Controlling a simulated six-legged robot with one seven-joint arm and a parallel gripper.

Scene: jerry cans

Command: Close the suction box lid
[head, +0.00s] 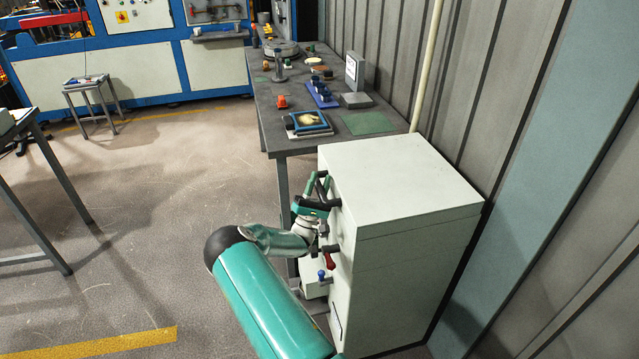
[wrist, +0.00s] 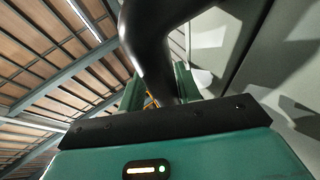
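The suction box (head: 400,240) is a pale cabinet at the right of the head view. Its lid (head: 400,180) lies flat on top, with a thin seam below its edge; no clear opening shows. My gripper (head: 316,196) is at the box's left face, beside a black handle (head: 323,186). In the wrist view a thick black curved bar (wrist: 148,40), apparently this handle, passes in front of and between my two green fingers (wrist: 160,88). The fingers stand apart. A narrow gap shows left of the bar, but whether they clamp it is unclear.
A red-handled valve (head: 329,260) and a blue knob (head: 321,274) sit low beside the box's left face. A grey workbench (head: 385,120) with small items stands behind the box. A corrugated wall (head: 500,80) runs along the right.

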